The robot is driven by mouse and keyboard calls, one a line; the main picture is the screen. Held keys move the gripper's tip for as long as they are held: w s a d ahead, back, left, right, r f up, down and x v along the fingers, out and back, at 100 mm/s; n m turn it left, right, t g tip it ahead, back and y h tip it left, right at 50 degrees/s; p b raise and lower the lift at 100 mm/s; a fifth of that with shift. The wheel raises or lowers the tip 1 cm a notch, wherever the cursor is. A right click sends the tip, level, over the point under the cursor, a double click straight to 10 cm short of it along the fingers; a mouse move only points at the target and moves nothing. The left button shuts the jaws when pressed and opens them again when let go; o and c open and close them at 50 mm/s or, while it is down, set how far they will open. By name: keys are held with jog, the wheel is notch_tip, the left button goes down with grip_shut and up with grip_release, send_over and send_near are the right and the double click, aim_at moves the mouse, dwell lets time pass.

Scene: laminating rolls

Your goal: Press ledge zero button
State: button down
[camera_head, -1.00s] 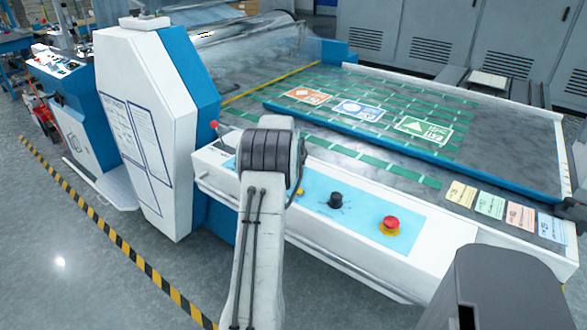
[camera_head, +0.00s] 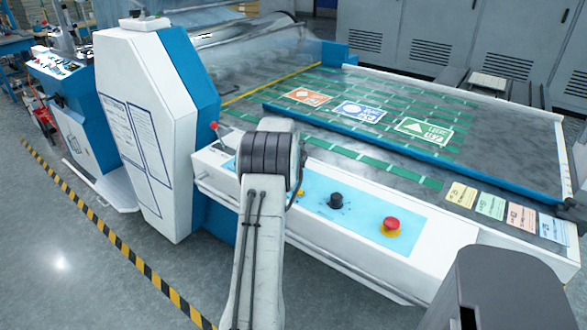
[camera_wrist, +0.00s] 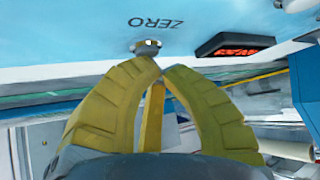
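In the wrist view, a small round metal button (camera_wrist: 146,46) sits on a light blue panel (camera_wrist: 60,30). The word ZERO appears upside down beside it. My gripper (camera_wrist: 158,66) has yellow fingers, and their tips meet right at the button with nothing between them. I cannot tell whether the tips touch the button. In the head view, my arm reaches over the machine's white ledge and its blue panel (camera_head: 365,211). The gripper and the zero button are hidden behind the arm there.
A dark box with a red lit display (camera_wrist: 237,45) stands close to the fingertips. The ledge also carries a black knob (camera_head: 336,201), a red stop button (camera_head: 390,225) and a red-tipped lever (camera_head: 214,126). Several coloured cards lie to the right, on the grey bed.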

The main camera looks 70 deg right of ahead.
jog(key=shift+f, duration=0.25)
jog(key=shift+r, duration=0.2)
dwell(0.4)
jog(key=shift+r+p, duration=0.3)
jog(key=shift+r, duration=0.4)
jog(key=shift+r+p, duration=1.55)
jog(key=shift+r, duration=0.95)
